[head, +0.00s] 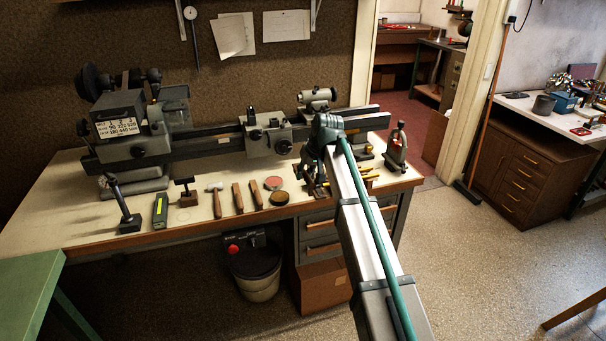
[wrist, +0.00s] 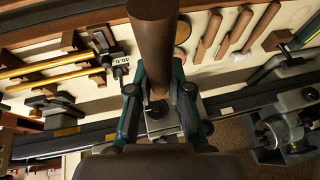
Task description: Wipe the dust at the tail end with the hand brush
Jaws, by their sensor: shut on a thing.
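My gripper (head: 313,172) is above the right part of the bench, in front of the lathe bed. In the wrist view its teal fingers (wrist: 160,98) are shut on a brown rounded handle, which I take to be the hand brush (wrist: 154,40). Its bristles cannot be made out. In the head view the brush is not clear, hidden by my gripper and arm. The lathe (head: 230,136) runs along the back of the bench. Its tail end (head: 372,117) is at the right, beyond my gripper, with the tailstock (head: 318,96) on the bed. I cannot make out dust there.
A mallet (head: 215,198), wooden-handled tools (head: 238,197) and round tins (head: 275,183) lie along the bench (head: 80,222) front. Brass rods (wrist: 45,72) rest on wooden supports beside a digital gauge (wrist: 120,60). A small stand (head: 397,148) is at the bench's right end.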

